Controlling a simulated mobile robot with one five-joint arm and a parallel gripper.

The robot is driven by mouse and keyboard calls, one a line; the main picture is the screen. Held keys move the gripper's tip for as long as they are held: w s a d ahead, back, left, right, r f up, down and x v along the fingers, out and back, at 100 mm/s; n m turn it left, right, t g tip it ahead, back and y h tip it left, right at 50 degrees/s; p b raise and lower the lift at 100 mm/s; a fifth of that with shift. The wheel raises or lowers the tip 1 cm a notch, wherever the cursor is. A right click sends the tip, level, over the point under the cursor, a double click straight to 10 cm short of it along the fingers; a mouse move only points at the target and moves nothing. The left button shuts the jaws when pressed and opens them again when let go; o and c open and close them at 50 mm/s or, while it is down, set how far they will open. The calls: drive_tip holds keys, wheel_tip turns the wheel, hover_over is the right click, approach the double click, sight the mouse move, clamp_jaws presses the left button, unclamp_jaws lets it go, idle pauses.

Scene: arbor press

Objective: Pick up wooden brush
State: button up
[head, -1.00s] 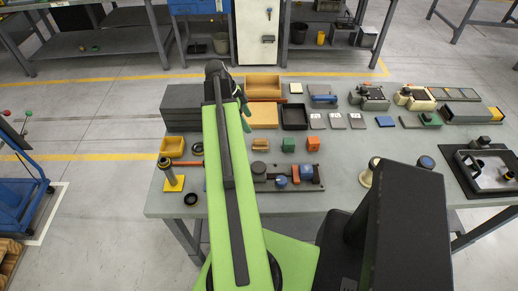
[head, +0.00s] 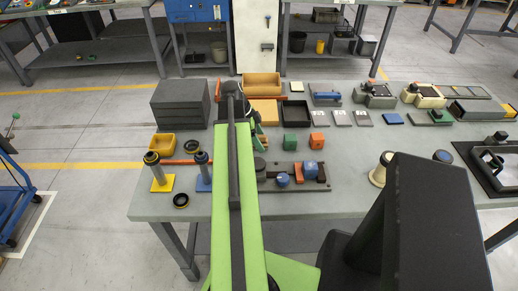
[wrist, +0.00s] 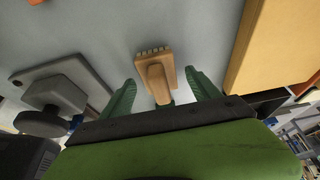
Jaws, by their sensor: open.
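The wooden brush (wrist: 155,72) is in the middle of the wrist view, a light-brown block with a row of pale bristles along its far edge. It lies on the grey tabletop. My gripper (wrist: 160,88) is open, with one green finger on each side of the brush and visible gaps between. I cannot tell how high the fingers are above the table. In the head view my arm hides the brush, and only a bit of my gripper (head: 258,135) shows beside the arm.
A blue-based post (head: 203,170) stands left of my arm.

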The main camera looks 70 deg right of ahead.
sight(263, 136)
clamp_jaws()
wheel_tip(263, 136, up, 5)
drive_tip(key=p, duration=0.5)
drive_tip(key=shift+f, duration=0.2)
drive_tip(key=s+r+p, duration=0.6)
drive_tip(key=s, duration=0.5)
drive_tip(key=shift+s+a+r, duration=0.2)
drive_tip(key=shift+s, duration=0.15)
